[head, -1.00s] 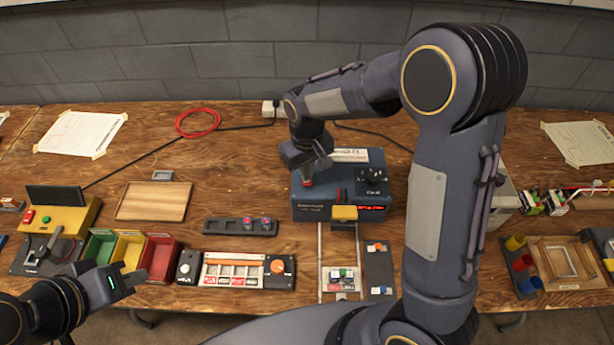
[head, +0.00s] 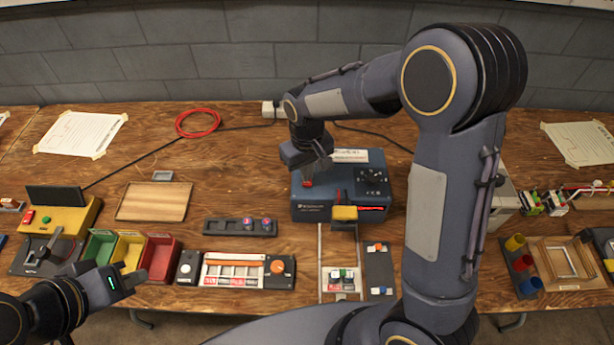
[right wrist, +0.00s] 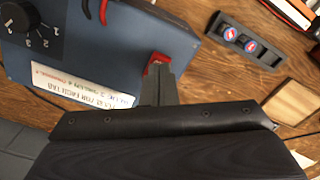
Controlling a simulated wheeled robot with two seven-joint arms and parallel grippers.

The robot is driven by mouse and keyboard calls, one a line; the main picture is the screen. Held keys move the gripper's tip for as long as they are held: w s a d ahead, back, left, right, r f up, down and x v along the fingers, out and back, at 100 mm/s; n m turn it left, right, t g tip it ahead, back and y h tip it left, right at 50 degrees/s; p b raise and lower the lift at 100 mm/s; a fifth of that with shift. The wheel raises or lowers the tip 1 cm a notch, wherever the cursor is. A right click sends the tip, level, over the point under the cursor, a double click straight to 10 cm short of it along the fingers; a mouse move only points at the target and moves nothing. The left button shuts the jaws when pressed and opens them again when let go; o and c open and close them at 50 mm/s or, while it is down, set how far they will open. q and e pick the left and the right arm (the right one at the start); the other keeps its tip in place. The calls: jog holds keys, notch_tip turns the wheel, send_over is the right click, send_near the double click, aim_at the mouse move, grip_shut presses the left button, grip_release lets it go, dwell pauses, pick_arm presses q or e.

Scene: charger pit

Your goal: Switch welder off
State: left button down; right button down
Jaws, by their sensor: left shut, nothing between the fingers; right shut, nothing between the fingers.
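The welder (head: 325,208) is a blue box with a black dial and a red strip on its front, near the middle of the bench. Its red rocker switch (head: 307,182) is on the left of the top and also shows in the right wrist view (right wrist: 157,58). My right gripper (head: 316,166) is shut and empty, pointing down at the switch. In the right wrist view its fingertips (right wrist: 158,82) are right at the switch and cover part of it; I cannot tell whether they press it. My left gripper (head: 128,281) is shut and empty at the front left.
A black holder with two round pieces (head: 240,227) lies to the left. Coloured bins (head: 130,250) are near my left gripper. A black cable (head: 375,132) runs behind the welder.

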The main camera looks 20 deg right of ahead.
jog(key=shift+f+b, duration=0.6)
jog(key=shift+f, duration=0.2)
dwell(0.8)
jog(key=shift+s+f+b, duration=0.15)
jog(key=shift+f+b, duration=0.75)
jog(key=shift+f, duration=0.1)
jog(key=shift+r, duration=0.2)
notch_tip(320, 180, up, 2)
jog(key=shift+r+p, duration=0.2)
jog(key=shift+p, duration=1.05)
notch_tip(320, 180, up, 5)
jog(key=p, duration=0.3)
jog(key=shift+f+p, duration=0.1)
jog(key=shift+p, duration=0.25)
